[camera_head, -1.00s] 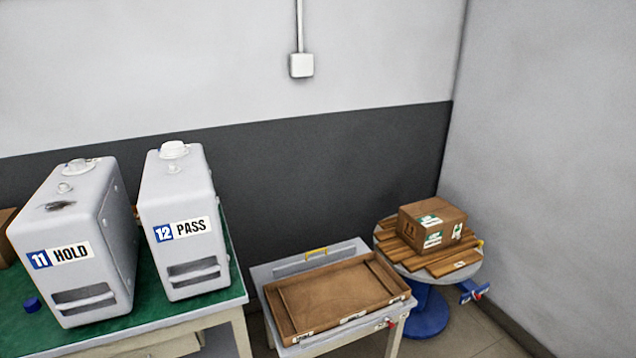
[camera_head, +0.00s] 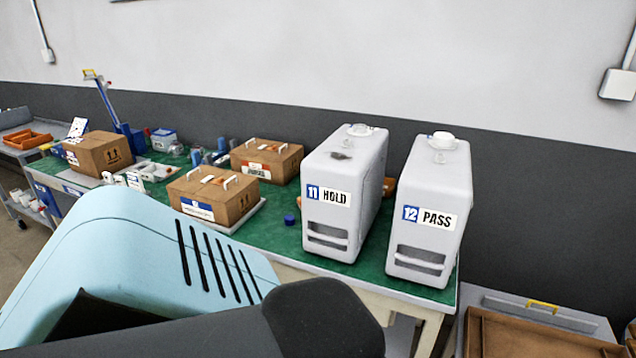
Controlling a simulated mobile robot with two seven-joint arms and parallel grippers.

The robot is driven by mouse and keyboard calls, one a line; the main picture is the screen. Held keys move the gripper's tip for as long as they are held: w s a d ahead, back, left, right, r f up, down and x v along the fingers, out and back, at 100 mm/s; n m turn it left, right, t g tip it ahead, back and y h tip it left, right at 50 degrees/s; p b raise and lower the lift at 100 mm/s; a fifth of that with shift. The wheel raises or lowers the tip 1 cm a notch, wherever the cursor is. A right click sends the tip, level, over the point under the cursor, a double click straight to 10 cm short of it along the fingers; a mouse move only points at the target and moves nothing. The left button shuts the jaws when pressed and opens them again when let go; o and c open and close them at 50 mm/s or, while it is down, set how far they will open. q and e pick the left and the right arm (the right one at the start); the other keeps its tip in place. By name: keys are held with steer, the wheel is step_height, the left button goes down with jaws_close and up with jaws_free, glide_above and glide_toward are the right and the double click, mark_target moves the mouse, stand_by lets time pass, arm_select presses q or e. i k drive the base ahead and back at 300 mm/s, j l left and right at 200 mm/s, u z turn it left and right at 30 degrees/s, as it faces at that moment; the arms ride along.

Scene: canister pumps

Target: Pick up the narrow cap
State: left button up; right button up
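A small blue cap (camera_head: 289,219) lies on the green table top, just left of the canister marked 11 HOLD (camera_head: 336,235). I cannot tell whether it is the narrow cap. The canister marked 12 PASS (camera_head: 429,235) stands to the right and has a white cap (camera_head: 443,140) on top. The 11 HOLD canister has a pale round fitting (camera_head: 360,130) on top and a dark smudge beside it. Neither gripper shows; only light blue and dark parts of my own body fill the lower left foreground.
Cardboard boxes (camera_head: 213,195) stand on the green table (camera_head: 285,250) left of the canisters. Small blue and white parts crowd its far left. A grey table (camera_head: 585,318) with a brown tray (camera_head: 500,335) is at the lower right. My own body hides the table's front left.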

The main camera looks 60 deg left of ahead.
mark_target(289, 220)
steer(key=u, duration=2.2)
steer(key=j+z, duration=0.1)
steer(key=z, duration=0.45)
steer(key=i+j+z, duration=0.15)
steer(key=j+z, duration=0.15)
steer(key=j, duration=0.15)
steer(key=j+z, duration=0.6)
steer(key=j, duration=2.35)
